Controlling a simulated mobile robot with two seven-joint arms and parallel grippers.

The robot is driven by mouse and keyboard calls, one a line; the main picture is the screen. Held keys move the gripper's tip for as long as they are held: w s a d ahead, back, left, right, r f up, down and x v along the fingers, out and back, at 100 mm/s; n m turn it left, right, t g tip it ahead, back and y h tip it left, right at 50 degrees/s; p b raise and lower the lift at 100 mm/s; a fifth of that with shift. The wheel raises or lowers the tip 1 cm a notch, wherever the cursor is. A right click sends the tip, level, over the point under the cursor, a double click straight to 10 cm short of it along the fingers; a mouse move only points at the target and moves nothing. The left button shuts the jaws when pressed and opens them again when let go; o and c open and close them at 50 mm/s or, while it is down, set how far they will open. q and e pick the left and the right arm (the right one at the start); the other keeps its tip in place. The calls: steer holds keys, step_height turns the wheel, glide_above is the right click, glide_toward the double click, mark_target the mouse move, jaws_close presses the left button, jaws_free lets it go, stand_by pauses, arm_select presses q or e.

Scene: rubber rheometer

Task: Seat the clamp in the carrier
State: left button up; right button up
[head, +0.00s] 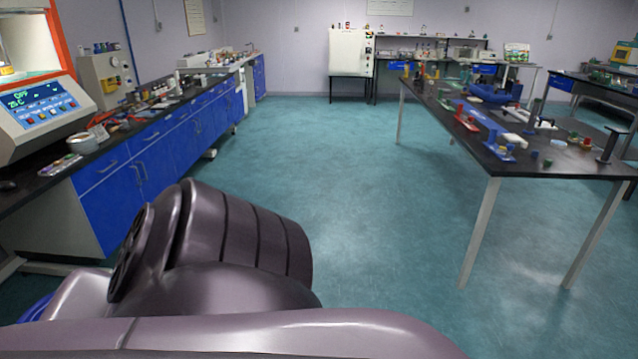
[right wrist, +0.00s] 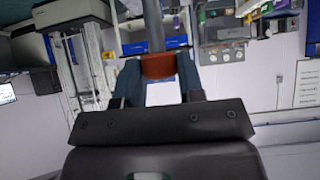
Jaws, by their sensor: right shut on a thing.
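In the right wrist view, my right gripper (right wrist: 159,72) is shut on a reddish-brown round piece with a grey rod, which may be the clamp (right wrist: 158,66). The rod rises from the piece to the top edge of the view. The two dark blue-grey fingers press on it from both sides. The head view shows neither gripper; a large arm part of mine covers its lower left. I cannot pick out the carrier in either view.
A blue-fronted bench (head: 130,185) runs along the left, with an instrument (head: 42,112) with a lit display. A black table (head: 520,172) with small red and blue fixtures stands at right. A white cabinet (head: 350,52) is at the back wall. The green floor between is clear.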

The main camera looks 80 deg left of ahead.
steer(key=shift+r+p, duration=1.15)
steer(key=shift+r, duration=1.4)
arm_select(q)
steer(key=r, duration=0.2)
steer(key=w+r, duration=0.1)
steer(key=shift+r, duration=0.4)
arm_select(e)
steer(key=shift+f, duration=0.1)
